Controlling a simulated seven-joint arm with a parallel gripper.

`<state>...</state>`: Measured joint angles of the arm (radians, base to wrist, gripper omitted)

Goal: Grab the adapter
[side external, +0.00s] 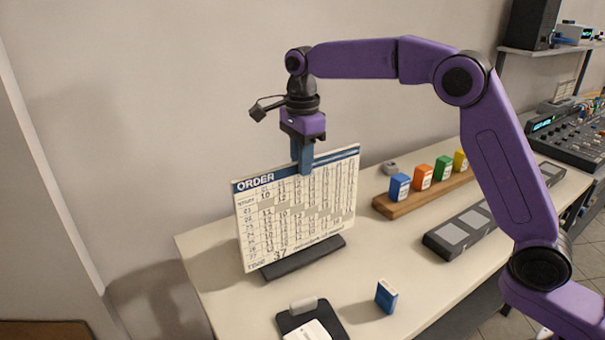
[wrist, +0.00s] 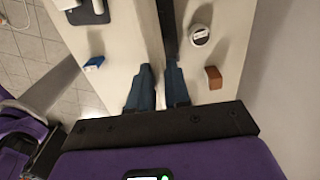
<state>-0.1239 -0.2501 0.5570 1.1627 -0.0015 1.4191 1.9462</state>
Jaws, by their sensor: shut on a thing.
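In the side view my gripper (side external: 303,170) points down at the top edge of a white order board (side external: 290,215), with its blue fingers overlapping it. In the wrist view the fingers (wrist: 160,82) stand close together, one on each side of the upright board, and are shut on it. The board stands upright in a dark base (side external: 302,258). I cannot tell which thing is the adapter. A brown block (wrist: 213,77) and a round white item (wrist: 199,34) lie on the wall side of the board, hidden by it in the side view.
A small blue box (side external: 386,296) and a dark device (side external: 310,322) are in front of the board. A wooden strip (side external: 420,194) with several coloured blocks, a small grey item (side external: 390,168) and a dark panel (side external: 470,232) lie to the right. The wall is close behind.

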